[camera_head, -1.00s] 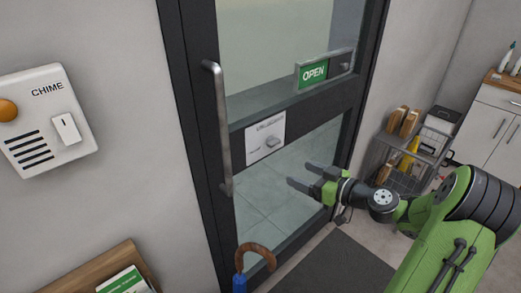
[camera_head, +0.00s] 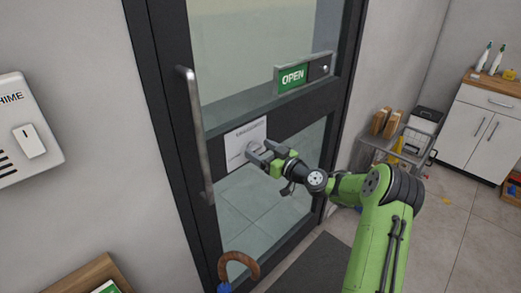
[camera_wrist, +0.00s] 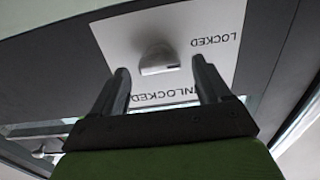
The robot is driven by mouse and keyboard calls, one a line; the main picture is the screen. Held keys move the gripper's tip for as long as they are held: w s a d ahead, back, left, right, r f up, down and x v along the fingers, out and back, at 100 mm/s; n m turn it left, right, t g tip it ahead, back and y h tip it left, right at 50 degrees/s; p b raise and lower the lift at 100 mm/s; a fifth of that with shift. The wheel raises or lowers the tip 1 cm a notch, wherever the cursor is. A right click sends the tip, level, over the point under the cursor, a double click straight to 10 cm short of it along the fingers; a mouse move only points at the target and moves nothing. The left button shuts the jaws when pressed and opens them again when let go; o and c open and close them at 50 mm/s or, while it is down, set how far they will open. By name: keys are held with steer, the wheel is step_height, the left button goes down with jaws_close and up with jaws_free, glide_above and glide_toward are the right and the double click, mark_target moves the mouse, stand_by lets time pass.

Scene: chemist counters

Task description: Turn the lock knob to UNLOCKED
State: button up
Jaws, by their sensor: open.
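The lock knob (camera_wrist: 159,60) is a small grey turn-piece on a white plate (camera_wrist: 105,35) on the door's dark rail. In the wrist view the plate reads LOCKED at upper right and UNLOCKED at the bottom, both upside down. The knob's bar lies roughly level in that picture. My gripper (camera_wrist: 160,78) is open, one finger on each side below the knob, with nothing between its fingers. In the head view my gripper (camera_head: 257,151) is at the plate (camera_head: 236,136) and partly hides the knob; contact cannot be told.
The glass door has a long vertical handle (camera_head: 195,135) left of the plate and an OPEN sign (camera_head: 293,77) above. An umbrella (camera_head: 240,262) stands below, by a wooden shelf (camera_head: 85,280). A chime box (camera_head: 28,130) hangs on the left wall. A cart (camera_head: 400,150) stands right.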

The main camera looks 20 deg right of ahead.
steer(key=shift+w+a, duration=0.15)
steer(key=shift+w, duration=0.15)
steer(key=shift+c, duration=0.2)
steer(key=c, duration=1)
